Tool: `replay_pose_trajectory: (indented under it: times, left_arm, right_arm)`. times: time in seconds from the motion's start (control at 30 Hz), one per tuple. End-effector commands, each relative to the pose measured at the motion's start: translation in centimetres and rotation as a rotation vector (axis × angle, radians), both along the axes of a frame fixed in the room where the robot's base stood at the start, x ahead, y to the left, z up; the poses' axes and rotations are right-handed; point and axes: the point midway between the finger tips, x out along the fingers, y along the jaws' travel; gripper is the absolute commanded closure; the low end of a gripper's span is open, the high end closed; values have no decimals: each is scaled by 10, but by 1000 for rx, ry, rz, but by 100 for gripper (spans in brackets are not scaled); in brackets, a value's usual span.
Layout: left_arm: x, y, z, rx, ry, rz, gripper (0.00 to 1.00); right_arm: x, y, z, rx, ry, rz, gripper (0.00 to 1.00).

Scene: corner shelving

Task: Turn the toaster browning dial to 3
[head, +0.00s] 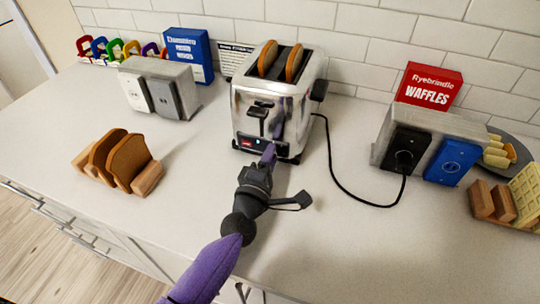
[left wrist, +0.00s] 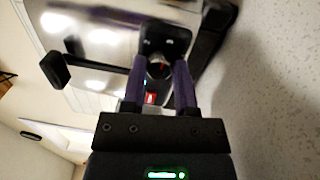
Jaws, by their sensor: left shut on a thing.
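The chrome toaster (head: 303,98) stands on the counter with two bread slices (head: 293,63) in its top slots. My left gripper (head: 268,153) reaches the lower front of the toaster, at its dark control panel (head: 247,143). In the left wrist view the two purple fingers (left wrist: 160,75) sit on either side of the small round browning dial (left wrist: 158,67), which has a red mark. The gripper is shut on the dial. The dial's numbers are too small to read. In the head view the fingers hide the dial. My right gripper is not in view.
A black cord (head: 335,170) runs from the toaster to an outlet block (head: 433,130) at right. A toast rack (head: 118,158) stands at left. A grey block with switches (head: 170,78), a blue box (head: 188,50) and a red waffle box (head: 430,86) stand behind.

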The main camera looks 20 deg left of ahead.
Motion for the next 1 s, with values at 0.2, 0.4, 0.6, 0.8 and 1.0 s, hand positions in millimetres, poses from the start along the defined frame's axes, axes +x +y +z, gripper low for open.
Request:
replay_pose_trajectory:
  times: [0.2,0.4,0.6,0.8,1.0]
  left_arm:
    - [0,0,-1,46,0,-1,100]
    - [0,0,-1,56,0,-1,100]
    - [0,0,-1,55,0,-1,100]
    - [0,0,-1,55,0,-1,36]
    - [0,0,-1,54,-1,-1,28]
  right_arm:
    - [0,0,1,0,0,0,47]
    - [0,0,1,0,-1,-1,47]
    - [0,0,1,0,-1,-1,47]
    - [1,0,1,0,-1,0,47]
    - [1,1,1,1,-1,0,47]
